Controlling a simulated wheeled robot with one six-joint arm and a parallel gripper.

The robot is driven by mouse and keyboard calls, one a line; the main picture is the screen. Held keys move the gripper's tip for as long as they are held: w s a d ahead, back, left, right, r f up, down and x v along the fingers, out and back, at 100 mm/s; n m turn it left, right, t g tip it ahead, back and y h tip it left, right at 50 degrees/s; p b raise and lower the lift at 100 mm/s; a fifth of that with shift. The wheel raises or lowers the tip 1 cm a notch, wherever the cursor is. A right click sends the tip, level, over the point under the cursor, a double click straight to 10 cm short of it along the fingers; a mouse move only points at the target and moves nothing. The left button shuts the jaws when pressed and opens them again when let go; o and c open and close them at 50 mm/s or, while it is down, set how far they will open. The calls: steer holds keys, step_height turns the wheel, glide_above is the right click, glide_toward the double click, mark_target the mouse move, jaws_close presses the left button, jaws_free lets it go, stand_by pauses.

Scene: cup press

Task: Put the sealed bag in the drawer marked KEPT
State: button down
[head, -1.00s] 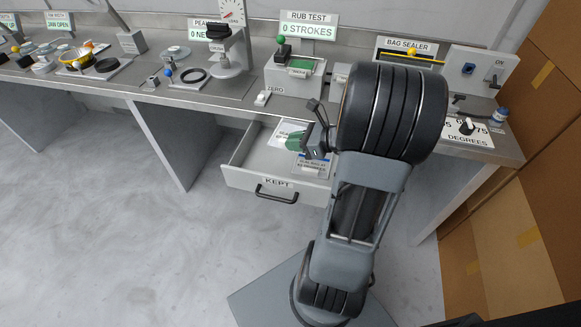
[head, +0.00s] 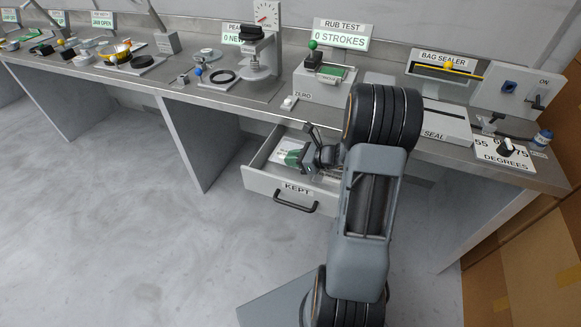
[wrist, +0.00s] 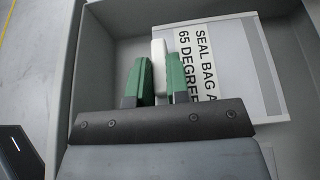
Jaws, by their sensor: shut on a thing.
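The sealed bag shows as a small white flat thing (head: 285,147) with dark marks, in the open drawer marked KEPT (head: 298,188). My gripper (head: 294,158) reaches into the drawer from the right and is shut on it.
The bench (head: 215,98) runs above, with the bag sealer (head: 445,68) at right and the rub test (head: 325,80) behind. The floor at left is clear.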

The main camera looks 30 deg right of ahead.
mark_target(291, 173)
steer(key=shift+w+a+f, duration=0.1)
steer(key=shift+w+f, duration=0.1)
steer(key=shift+f, duration=0.1)
steer(key=shift+w+f+b, duration=0.15)
steer(key=shift+f+b, duration=0.05)
steer(key=shift+f, duration=0.7)
steer(key=shift+w+f+b, duration=0.1)
steer(key=shift+f+b, duration=0.05)
steer(key=shift+f, duration=0.7)
steer(key=shift+f, duration=0.2)
steer(key=c, duration=1.1)
jaws_free()
steer(key=shift+r, duration=0.1)
steer(key=shift+r, duration=0.25)
steer(key=p+v, duration=0.1)
steer(key=v, duration=1)
steer(key=shift+s+d, duration=0.25)
steer(key=shift+s, duration=0.15)
